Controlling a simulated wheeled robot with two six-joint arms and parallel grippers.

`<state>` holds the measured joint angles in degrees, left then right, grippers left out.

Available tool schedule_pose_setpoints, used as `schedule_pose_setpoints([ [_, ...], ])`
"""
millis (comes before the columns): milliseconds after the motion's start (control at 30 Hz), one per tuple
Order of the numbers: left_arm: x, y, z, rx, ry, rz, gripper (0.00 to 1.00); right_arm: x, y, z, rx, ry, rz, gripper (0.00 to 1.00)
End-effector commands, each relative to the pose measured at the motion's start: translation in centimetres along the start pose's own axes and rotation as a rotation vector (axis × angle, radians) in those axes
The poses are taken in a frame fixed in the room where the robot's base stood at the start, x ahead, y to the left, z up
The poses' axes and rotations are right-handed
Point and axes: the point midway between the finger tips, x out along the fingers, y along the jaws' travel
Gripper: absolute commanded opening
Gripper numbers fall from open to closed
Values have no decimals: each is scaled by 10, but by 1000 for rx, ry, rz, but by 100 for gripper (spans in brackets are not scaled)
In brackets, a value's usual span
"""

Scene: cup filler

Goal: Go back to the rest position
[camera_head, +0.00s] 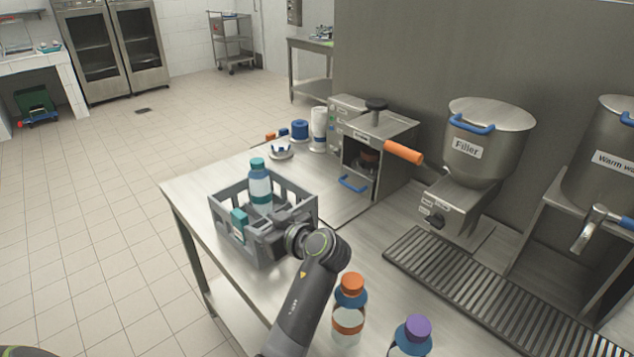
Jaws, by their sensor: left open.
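My left gripper (258,228) is over the near side of the grey crate (294,187), its arm reaching up from the bottom of the picture. The gripper is open; its fingers are partly lost against the crate's grey walls. A bottle with a teal cap (259,184) stands upright in the crate, just beyond the gripper. A second teal-capped thing (238,221) shows lower in the crate, close to the fingers; whether they touch it I cannot tell. My right gripper is not in view.
An orange-capped bottle (349,315) and a purple-capped bottle (413,338) stand on the counter right of my arm. The filler (475,165), a machine with an orange handle (403,152) and a drip grate (480,285) line the right side. The counter's left edge borders open floor.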

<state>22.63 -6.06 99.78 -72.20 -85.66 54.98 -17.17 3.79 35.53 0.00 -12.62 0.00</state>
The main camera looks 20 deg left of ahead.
Motion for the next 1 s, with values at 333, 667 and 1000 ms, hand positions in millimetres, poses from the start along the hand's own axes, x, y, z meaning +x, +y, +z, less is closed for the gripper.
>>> schedule_pose_setpoints([
  [333, 16, -41, 48, 126, -132, 31, 48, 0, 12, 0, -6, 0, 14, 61],
  [667, 5, -167, 155, 517, -492, 277, 48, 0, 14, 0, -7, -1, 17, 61],
  [1000, -52, -250, 194, 785, -687, 575, 48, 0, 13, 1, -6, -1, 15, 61],
])
